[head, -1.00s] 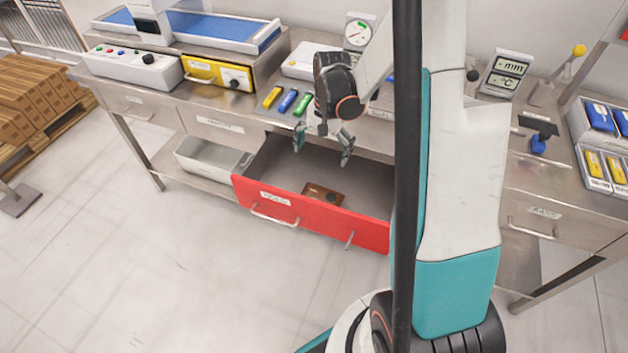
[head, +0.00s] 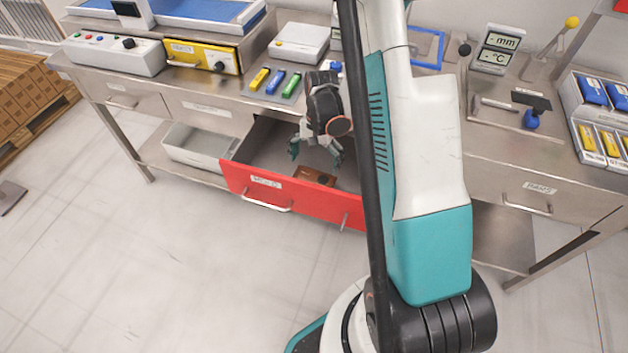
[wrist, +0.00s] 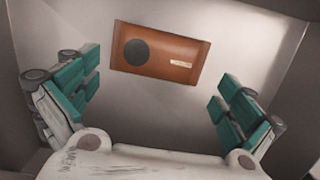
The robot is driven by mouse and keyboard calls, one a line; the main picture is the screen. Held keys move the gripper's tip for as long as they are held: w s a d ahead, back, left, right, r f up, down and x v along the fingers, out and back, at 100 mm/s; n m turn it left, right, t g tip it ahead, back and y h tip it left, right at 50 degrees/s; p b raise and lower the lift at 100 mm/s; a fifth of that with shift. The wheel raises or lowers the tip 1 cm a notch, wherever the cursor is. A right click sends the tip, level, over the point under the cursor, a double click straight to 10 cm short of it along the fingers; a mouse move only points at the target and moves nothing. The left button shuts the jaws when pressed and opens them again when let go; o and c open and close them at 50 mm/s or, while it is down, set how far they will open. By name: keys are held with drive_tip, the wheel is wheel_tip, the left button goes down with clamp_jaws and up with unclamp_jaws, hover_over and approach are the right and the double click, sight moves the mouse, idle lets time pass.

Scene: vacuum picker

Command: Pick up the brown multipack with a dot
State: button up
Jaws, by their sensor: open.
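The brown multipack with a dark round dot (wrist: 160,53) lies flat on the floor of the open red-fronted drawer (head: 295,202). In the wrist view it is slightly tilted, ahead of and between my fingers. In the head view the multipack (head: 315,176) lies near the drawer's front panel. My gripper (head: 317,155) is inside the drawer's opening, above and a little behind the multipack. In the wrist view my gripper (wrist: 155,105) is open with its teal finger pads wide apart and nothing between them.
The drawer's grey side walls (wrist: 290,70) stand close on both sides of my gripper. The metal workbench (head: 225,105) is above and behind, with yellow, blue and green packs on it. A grey bin (head: 195,150) sits on the lower shelf at left.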

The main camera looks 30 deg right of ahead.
sight(314, 176)
drive_tip(key=f, duration=0.1)
drive_tip(key=f+b, duration=0.1)
drive_tip(key=f, duration=0.1)
drive_tip(key=f+b, duration=0.1)
drive_tip(key=shift+s+a+f, duration=0.3)
drive_tip(key=shift+a+f, duration=0.05)
drive_tip(key=shift+f, duration=0.05)
drive_tip(key=shift+r, duration=0.1)
drive_tip(key=c, duration=0.8)
